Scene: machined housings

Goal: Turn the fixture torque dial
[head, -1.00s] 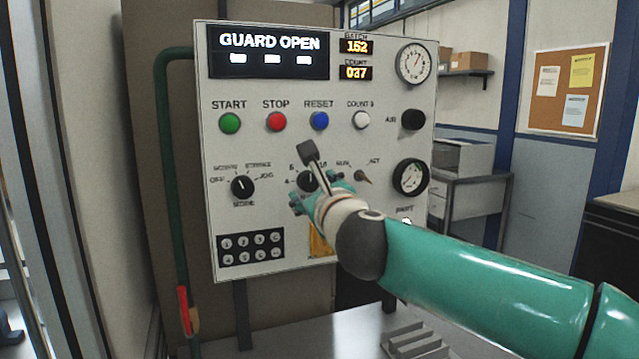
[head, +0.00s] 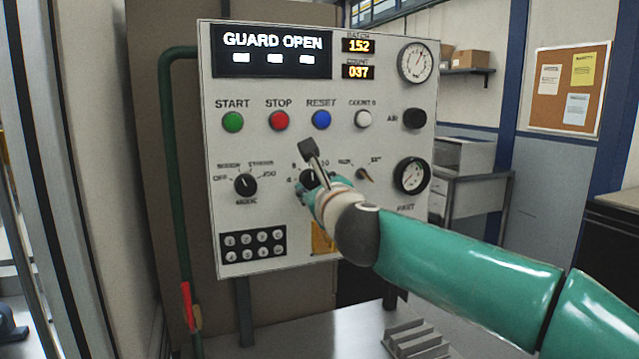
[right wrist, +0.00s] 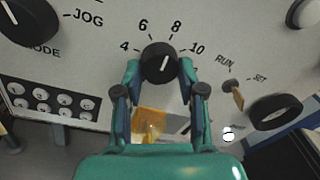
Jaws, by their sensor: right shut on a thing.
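The torque dial is a round black knob (head: 307,178) with a numbered scale, low in the middle of the white panel. In the right wrist view the dial (right wrist: 160,62) shows a white pointer line, tilted slightly right of straight up, between the 6 and 8 marks. My right gripper (head: 311,189) is at the dial. In the right wrist view its two teal fingers (right wrist: 160,76) are shut on the dial from its left and right sides. The dial's label is hidden behind the gripper. My left gripper is not in view.
The black mode knob (head: 245,185) is left of the dial, and the RUN/SET switch (head: 365,175) is close on its right. A row with a blue RESET button (head: 321,119) is above. A black keypad (head: 253,246) and yellow tag (head: 322,238) are below.

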